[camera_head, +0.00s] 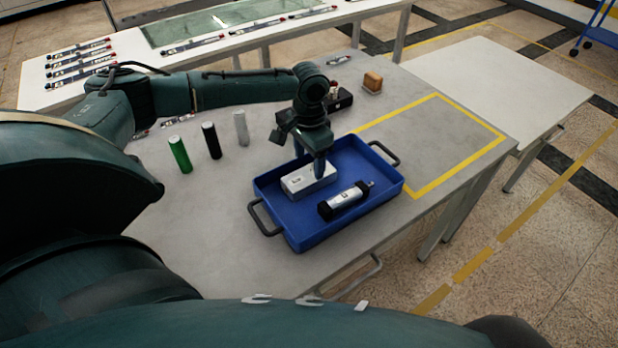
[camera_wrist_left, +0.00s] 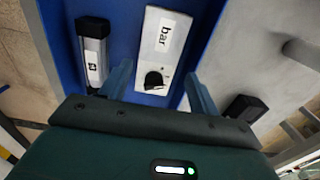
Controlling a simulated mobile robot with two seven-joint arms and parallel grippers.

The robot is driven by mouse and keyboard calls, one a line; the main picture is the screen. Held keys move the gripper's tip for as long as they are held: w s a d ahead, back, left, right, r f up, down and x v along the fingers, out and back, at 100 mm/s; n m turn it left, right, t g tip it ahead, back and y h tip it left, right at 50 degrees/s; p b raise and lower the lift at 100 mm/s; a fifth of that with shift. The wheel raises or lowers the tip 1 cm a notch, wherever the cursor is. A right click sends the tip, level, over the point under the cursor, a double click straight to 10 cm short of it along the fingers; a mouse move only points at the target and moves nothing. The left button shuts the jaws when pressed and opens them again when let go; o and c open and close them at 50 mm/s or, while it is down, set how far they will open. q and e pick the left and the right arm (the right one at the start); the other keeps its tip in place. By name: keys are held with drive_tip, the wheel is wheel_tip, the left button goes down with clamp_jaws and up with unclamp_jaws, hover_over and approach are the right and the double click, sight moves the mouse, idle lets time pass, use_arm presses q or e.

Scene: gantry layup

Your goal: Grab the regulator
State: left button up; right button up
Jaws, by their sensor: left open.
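The regulator, a white box (camera_head: 303,183) that I take from its "bar" label, lies in the blue tray (camera_head: 297,238) on the grey table. In the left wrist view the regulator (camera_wrist_left: 163,40) shows the label and a round black knob at its near end. My left gripper (camera_head: 321,168) points down into the tray at the regulator's right end. In the left wrist view the left gripper (camera_wrist_left: 158,75) is open, with one finger to each side of the regulator's knob end. I cannot tell whether the fingers touch it. My right gripper is not in view.
A silver cylinder with black ends (camera_head: 345,201) lies beside the regulator in the tray. Green (camera_head: 180,154), black (camera_head: 211,140) and grey (camera_head: 241,129) upright cylinders stand left of the tray. A yellow-taped area (camera_head: 455,135) to the right is clear.

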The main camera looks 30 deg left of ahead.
sight(309, 174)
use_arm(q)
wheel_tip(309, 174, down, 5)
drive_tip(key=shift+s+d+f, duration=0.1)
drive_tip(key=shift+s+f, duration=0.05)
drive_tip(key=c, duration=1)
drive_tip(key=shift+o, duration=0.2)
